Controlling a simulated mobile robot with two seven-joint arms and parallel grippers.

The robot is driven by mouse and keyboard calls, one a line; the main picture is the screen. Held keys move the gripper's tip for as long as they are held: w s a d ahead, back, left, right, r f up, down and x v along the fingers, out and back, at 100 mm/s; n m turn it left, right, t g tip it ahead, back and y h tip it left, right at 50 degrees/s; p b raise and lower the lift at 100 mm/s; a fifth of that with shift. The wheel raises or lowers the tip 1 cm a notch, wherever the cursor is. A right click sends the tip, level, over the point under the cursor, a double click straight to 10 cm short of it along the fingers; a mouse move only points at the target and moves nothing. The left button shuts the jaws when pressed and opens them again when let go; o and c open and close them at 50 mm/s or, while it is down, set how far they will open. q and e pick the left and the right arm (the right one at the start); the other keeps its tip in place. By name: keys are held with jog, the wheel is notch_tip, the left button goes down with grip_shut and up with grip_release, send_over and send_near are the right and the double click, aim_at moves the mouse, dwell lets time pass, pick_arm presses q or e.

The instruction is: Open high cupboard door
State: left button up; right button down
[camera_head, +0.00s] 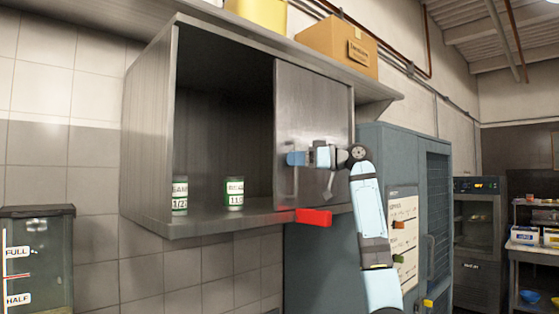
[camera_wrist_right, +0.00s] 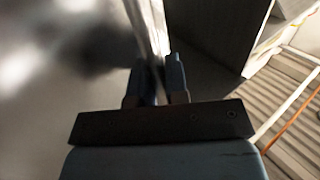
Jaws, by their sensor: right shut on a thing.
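The steel high cupboard (camera_head: 148,130) hangs on the tiled wall in the head view. Its left half stands open, with two labelled jars, one (camera_head: 180,196) at the left and one (camera_head: 234,193) near the middle. The metal door panel (camera_head: 315,100) covers the right half. My right gripper (camera_head: 291,159) is at the panel's left side, shut on the upright door handle (camera_head: 289,185). In the right wrist view, the gripper fingers (camera_wrist_right: 157,82) close around a bright upright bar. My left gripper is not in view.
A red block (camera_head: 313,217) juts out below the cupboard's front edge. A blue-grey cabinet (camera_head: 375,150) stands to the right, behind my arm. A cardboard box (camera_head: 335,42) and a yellow container (camera_head: 258,12) sit on top. A dark-lidded container (camera_head: 38,255) stands at lower left.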

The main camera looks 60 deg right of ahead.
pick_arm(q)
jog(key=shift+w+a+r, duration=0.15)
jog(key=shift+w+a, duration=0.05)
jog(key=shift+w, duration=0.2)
pick_arm(e)
jog(key=shift+s+d, duration=0.15)
jog(key=shift+d, duration=0.45)
jog(key=c, duration=1.4)
grip_release()
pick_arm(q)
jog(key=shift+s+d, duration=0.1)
pick_arm(e)
jog(key=shift+s, duration=0.1)
jog(key=shift+s+d+f, duration=0.1)
jog(key=shift+s+d, duration=0.05)
jog(key=shift+s, duration=0.2)
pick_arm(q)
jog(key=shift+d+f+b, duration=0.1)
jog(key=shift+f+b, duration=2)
pick_arm(e)
jog(key=shift+v, duration=6.45)
